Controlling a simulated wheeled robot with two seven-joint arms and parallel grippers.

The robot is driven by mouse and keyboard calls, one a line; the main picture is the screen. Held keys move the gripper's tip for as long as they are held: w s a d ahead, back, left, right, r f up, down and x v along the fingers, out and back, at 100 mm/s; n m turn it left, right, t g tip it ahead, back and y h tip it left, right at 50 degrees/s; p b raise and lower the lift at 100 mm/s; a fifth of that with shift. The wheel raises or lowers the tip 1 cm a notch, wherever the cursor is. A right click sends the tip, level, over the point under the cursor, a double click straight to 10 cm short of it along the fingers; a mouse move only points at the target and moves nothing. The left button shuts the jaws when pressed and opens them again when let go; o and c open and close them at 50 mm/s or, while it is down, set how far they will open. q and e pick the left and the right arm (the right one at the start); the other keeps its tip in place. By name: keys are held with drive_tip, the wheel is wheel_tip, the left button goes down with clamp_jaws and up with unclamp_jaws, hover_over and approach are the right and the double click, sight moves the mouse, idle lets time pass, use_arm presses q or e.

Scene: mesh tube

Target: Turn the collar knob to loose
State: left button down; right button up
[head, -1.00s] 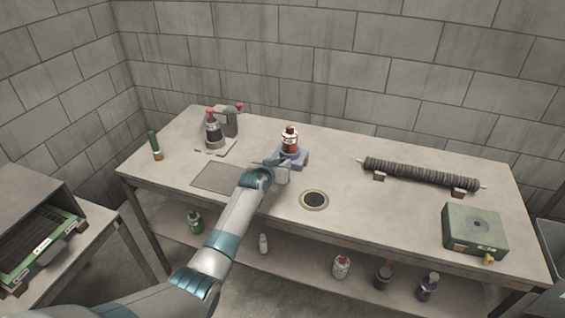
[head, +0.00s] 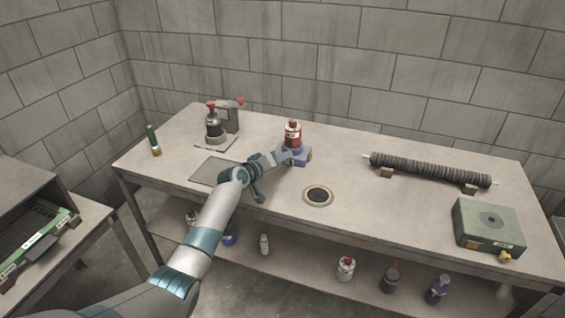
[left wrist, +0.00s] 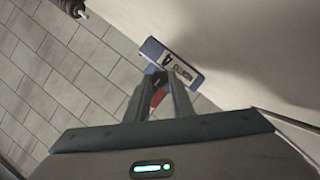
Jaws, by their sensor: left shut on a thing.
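A blue collar block (head: 296,155) stands on the bench, with a red bottle with a pale band (head: 293,134) upright in it. The block also shows in the left wrist view (left wrist: 184,66), with a pale label on its face whose small print I cannot read. My left gripper (head: 283,159) is at the block's front left side. In the left wrist view its fingers (left wrist: 158,84) are shut around a small dark knob (left wrist: 155,79) at the block, with a bit of red between them. The gripper partly hides the knob, so its setting is unclear.
A round dark-centred ring (head: 318,195) lies in front of the block. A ribbed mesh tube (head: 430,171) rests on supports to the right, near a green box (head: 488,226). A stand with a dark bottle (head: 214,128) is at the left. Bench between block and tube is clear.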

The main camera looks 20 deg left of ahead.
use_arm(q)
drive_tip(key=shift+f, duration=0.1)
idle(0.3)
drive_tip(key=c, duration=1.5)
unclamp_jaws()
drive_tip(key=shift+c, duration=0.2)
drive_tip(key=shift+s, duration=0.1)
